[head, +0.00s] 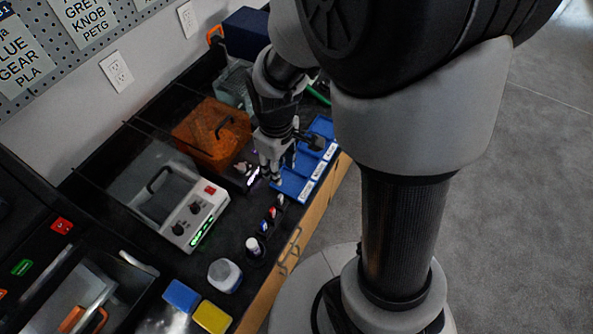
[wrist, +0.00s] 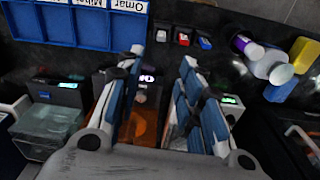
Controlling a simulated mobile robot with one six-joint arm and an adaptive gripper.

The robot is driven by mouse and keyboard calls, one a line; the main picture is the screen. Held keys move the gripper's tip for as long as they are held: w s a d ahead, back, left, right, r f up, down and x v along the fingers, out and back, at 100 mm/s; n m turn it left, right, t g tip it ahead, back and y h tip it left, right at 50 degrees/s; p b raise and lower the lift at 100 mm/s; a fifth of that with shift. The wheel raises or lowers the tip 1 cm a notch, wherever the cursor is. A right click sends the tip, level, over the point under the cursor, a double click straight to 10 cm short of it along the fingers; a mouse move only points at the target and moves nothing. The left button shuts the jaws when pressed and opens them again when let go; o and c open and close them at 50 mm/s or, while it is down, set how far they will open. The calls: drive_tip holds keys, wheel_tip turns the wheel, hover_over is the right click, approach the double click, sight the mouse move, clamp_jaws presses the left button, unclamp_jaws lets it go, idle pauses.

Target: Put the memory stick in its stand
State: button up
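My gripper (head: 272,176) points down over the black worktop beside the blue tray. In the wrist view its two fingers (wrist: 162,58) are wide apart, with nothing held between them. A row of small dark holders (head: 272,212) stands near the front edge of the worktop. A third holder (wrist: 161,35) looks dark with a pale top. I cannot tell which, if any, is the memory stick or its stand.
A blue tray (head: 291,184) with name labels lies by the gripper. An orange clear box (head: 210,135) and a grey knobbed machine (head: 178,205) stand behind. A white-capped jar (head: 224,275), a blue block (head: 181,296) and a yellow block (head: 212,317) are in front.

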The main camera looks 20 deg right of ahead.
drive_tip(key=s+r+m+t, duration=0.4)
drive_tip(key=s+r+m, duration=0.2)
drive_tip(key=s+r, duration=0.8)
drive_tip(key=v, duration=0.3)
drive_tip(key=shift+w+r, duration=0.3)
drive_tip(key=shift+r, duration=0.15)
